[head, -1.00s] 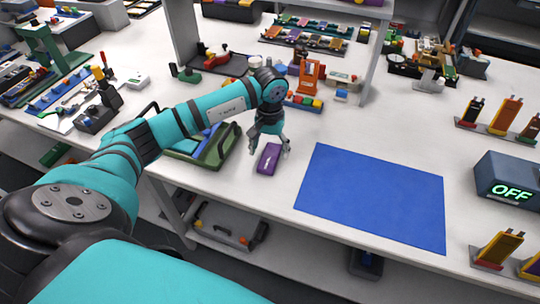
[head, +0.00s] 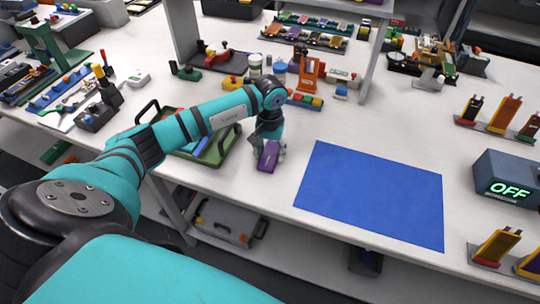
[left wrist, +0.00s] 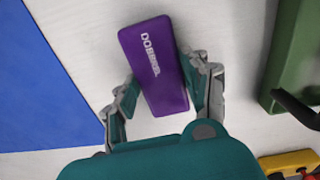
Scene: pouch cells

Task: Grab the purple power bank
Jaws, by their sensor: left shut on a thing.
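The purple power bank (head: 267,157) is at the front part of the white table, left of the blue mat. In the left wrist view the power bank (left wrist: 154,66) shows white lettering on its face and lies between the two fingers. My left gripper (head: 270,150) is shut on it; in the left wrist view the gripper (left wrist: 165,90) has one finger along each long side. Whether the power bank touches the table I cannot tell. My right gripper is not in view.
A blue mat (head: 372,195) lies to the right. A green tray (head: 222,147) with a black handle stands close to the left. A box reading OFF (head: 508,180) and coloured cells in stands are at the right. Several parts crowd the back.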

